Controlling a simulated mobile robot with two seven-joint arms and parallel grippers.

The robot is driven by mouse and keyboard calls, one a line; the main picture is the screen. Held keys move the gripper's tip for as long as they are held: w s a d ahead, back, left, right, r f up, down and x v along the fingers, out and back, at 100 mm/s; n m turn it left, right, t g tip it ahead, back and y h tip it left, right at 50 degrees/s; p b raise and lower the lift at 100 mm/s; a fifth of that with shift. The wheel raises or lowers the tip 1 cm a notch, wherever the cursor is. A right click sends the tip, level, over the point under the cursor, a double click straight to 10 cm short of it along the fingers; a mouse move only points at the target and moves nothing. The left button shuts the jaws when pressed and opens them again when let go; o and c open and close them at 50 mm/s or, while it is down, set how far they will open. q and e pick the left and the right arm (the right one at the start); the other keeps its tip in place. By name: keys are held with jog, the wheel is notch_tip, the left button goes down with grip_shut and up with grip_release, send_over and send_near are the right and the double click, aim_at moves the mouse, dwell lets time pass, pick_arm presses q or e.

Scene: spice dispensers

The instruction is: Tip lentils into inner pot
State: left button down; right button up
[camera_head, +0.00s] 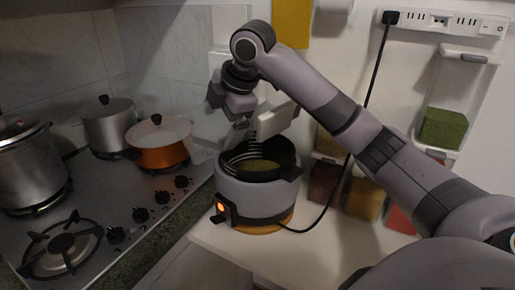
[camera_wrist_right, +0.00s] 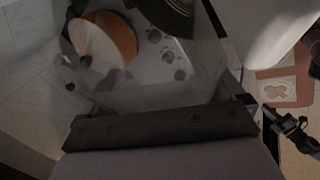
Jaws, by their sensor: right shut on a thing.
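The inner pot (camera_head: 284,152) is black and sits in the grey cooker (camera_head: 262,195) on the counter. A yellow-brown layer shows in its bottom, perhaps lentils, and pale stripes cross its left inner side. My right gripper (camera_head: 242,118) is above the pot's left part, shut on a pale, partly see-through container (camera_head: 275,120). The container is tilted over the pot, close above its rim. In the right wrist view, the see-through container (camera_wrist_right: 160,95) lies beyond the dark gripper edge. I cannot make out what is left inside it. My left gripper does not show.
The stove on the left carries an orange pot (camera_head: 160,155), a grey pot (camera_head: 107,125) and a large steel pot (camera_head: 27,165). A black cord runs from the power strip (camera_head: 445,22) to the cooker. A dispenser with green contents (camera_head: 443,128) hangs right.

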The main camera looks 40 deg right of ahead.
aim_at(187, 118)
jog(key=shift+w+a+r+h, duration=0.1)
jog(key=shift+a+r+h, duration=0.1)
jog(key=shift+a, duration=0.15)
jog(key=shift+w+a+r+h, duration=0.1)
jog(key=shift+a+h, duration=0.1)
jog(key=shift+a, duration=0.1)
jog(key=shift+a+f+n+h, duration=0.3)
jog(key=shift+f+h, duration=0.35)
jog(key=shift+h, duration=0.15)
jog(key=shift+a+r+g+h, duration=0.1)
jog(key=shift+r+g+h, duration=0.15)
jog(key=shift+h, duration=0.55)
jog(key=shift+r+n+h, duration=0.4)
jog(key=shift+r+h, duration=0.45)
jog(key=shift+h, duration=0.05)
jog(key=shift+w+a+r+g+h, duration=0.1)
jog(key=shift+a+g+h, duration=0.15)
jog(key=shift+h, duration=0.35)
jog(key=shift+w+a+r+n+h, duration=0.15)
jog(key=shift+a+n+h, duration=0.1)
jog(key=shift+a+h, duration=0.35)
jog(key=shift+w+a+r+n+h, duration=0.15)
jog(key=shift+a+n+h, duration=0.2)
jog(key=shift+h, duration=0.45)
jog(key=shift+a+r+n+h, duration=0.3)
jog(key=shift+a+r+h, duration=0.15)
jog(key=shift+a+h, duration=0.5)
jog(key=shift+w+a+f+n+h, duration=0.15)
jog(key=shift+f+n+h, duration=0.25)
jog(key=shift+h, duration=0.65)
